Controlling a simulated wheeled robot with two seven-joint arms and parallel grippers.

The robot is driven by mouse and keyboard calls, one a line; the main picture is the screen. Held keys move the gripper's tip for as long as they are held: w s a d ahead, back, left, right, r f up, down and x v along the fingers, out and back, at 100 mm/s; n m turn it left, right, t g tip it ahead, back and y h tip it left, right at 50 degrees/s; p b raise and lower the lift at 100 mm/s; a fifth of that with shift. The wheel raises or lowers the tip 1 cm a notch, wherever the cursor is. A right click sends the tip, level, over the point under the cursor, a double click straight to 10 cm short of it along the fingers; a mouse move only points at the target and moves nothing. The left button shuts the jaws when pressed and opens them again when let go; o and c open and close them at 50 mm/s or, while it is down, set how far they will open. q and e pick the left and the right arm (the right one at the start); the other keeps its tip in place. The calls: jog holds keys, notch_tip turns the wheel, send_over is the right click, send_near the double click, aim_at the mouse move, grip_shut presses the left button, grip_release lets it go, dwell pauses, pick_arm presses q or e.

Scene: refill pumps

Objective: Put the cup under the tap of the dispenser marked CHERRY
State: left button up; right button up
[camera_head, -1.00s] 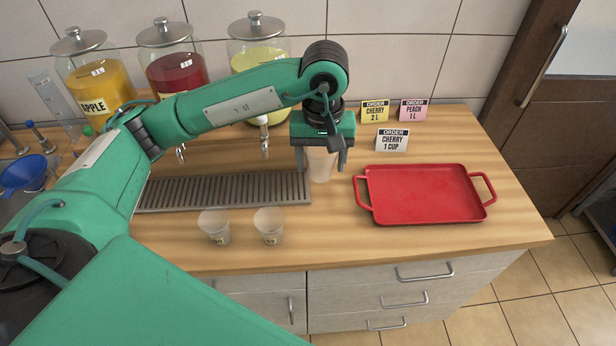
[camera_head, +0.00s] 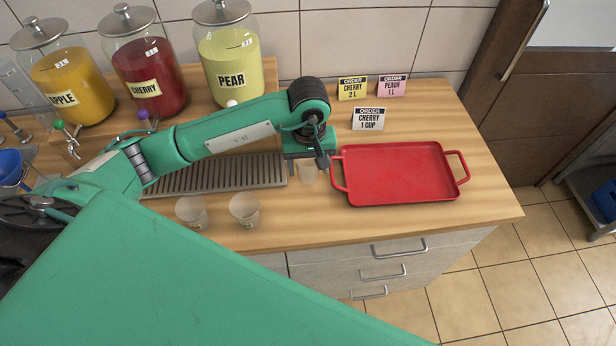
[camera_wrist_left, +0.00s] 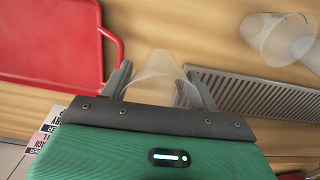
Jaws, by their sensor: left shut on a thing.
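A clear cup (camera_head: 308,172) is between the fingers of my left gripper (camera_head: 306,166), just left of the red tray; my gripper is shut on it. In the left wrist view the cup (camera_wrist_left: 156,75) sits between the two fingers (camera_wrist_left: 160,88). The dispenser marked CHERRY (camera_head: 146,75), a jar of dark red liquid with a purple tap knob (camera_head: 143,114), stands at the back left between APPLE (camera_head: 70,80) and PEAR (camera_head: 230,62). My arm hides the lower part of its tap. My right gripper is not in view.
A slatted drip tray (camera_head: 225,174) lies in front of the dispensers, left of my gripper. Two more clear cups (camera_head: 192,212) (camera_head: 244,210) stand near the front edge. A red tray (camera_head: 395,174) lies on the right, with order cards (camera_head: 369,119) behind it.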

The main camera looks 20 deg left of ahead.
aim_at(308, 175)
pick_arm(q)
notch_tip(308, 175, down, 4)
jog(key=shift+p, duration=0.4)
notch_tip(308, 175, down, 3)
jog(key=shift+f+p, duration=0.1)
jog(key=shift+p, duration=0.45)
jog(key=shift+f, duration=0.15)
jog(key=shift+f+b, duration=0.25)
jog(key=shift+b, duration=0.1)
jog(key=o, duration=0.7)
jog(key=shift+r, duration=0.1)
jog(key=shift+c, duration=0.2)
